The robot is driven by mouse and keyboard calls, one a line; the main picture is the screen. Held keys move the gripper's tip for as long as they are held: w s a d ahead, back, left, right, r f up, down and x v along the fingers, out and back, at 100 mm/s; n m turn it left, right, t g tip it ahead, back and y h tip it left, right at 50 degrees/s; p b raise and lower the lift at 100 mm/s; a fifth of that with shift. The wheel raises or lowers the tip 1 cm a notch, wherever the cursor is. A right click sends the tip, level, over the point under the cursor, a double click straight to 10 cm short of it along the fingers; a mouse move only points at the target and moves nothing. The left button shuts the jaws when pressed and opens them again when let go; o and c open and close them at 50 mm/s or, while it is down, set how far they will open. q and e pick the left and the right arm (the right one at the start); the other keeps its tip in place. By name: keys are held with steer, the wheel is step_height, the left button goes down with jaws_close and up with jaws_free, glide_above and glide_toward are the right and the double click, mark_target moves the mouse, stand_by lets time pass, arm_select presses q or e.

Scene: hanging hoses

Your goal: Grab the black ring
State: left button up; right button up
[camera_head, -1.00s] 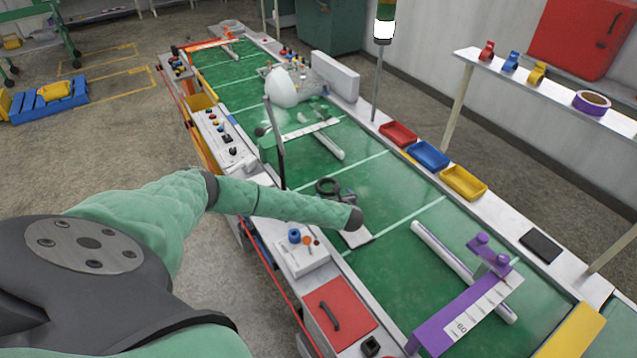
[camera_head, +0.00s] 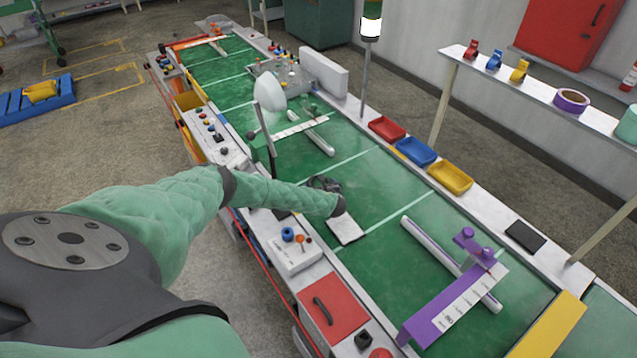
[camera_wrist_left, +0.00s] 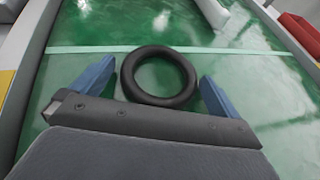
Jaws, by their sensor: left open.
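The black ring (camera_wrist_left: 160,99) lies on the green table surface in the left wrist view, just ahead of my gripper's palm bar. My left gripper (camera_wrist_left: 156,72) is open, with one blue finger to the left of the ring and one to the right. The ring sits between the fingers, with a narrow gap to each, and nothing is gripped. In the head view the dark ring (camera_head: 314,181) shows just beyond the end of my green left arm, partly mixed with the dark gripper parts. My right gripper is not in view.
A purple bracket (camera_head: 436,316) and a white tube (camera_head: 428,243) lie nearer. Red (camera_head: 387,130), blue (camera_head: 416,151) and yellow (camera_head: 450,178) trays line the far edge. A thin dark post (camera_head: 268,140) stands left of the ring.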

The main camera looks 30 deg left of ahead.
arm_select(q)
steer(key=shift+w, duration=0.1)
steer(key=c, duration=0.8)
